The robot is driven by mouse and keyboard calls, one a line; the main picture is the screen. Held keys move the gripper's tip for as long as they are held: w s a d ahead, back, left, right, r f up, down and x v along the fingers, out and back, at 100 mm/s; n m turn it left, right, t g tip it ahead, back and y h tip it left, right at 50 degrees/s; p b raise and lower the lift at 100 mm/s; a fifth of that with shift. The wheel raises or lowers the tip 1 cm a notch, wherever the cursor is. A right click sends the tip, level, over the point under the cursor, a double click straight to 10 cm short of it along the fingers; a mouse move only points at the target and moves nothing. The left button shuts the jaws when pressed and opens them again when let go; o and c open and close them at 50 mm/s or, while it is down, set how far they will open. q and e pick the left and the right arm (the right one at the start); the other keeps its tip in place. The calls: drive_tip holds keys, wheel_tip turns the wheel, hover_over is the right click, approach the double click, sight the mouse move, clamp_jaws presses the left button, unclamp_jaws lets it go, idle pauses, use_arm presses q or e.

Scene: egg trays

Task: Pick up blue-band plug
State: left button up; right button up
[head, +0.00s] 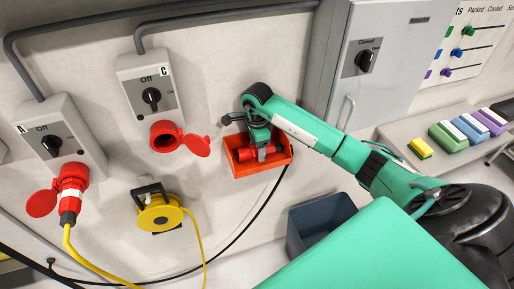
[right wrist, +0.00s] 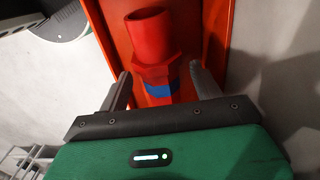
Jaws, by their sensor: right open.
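The blue-band plug (right wrist: 158,60) is red with a blue band near its lower end in the right wrist view. It lies in an orange-red wall box (head: 262,170); in the head view the red plug (head: 268,150) shows partly behind my right gripper (head: 259,146). In the right wrist view my right gripper (right wrist: 160,72) is open, with one finger on either side of the plug near the blue band. Whether the fingers touch it I cannot tell. My left gripper is not in view.
Switch box C (head: 140,88) has an empty red socket (head: 166,137). Switch box A (head: 62,130) has a plug with a yellow cable (head: 70,205). A yellow reel (head: 159,214) hangs between them.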

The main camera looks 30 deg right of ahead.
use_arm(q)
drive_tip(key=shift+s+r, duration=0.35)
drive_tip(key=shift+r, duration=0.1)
use_arm(e)
drive_tip(key=shift+f, duration=1.05)
drive_tip(key=c, duration=1.2)
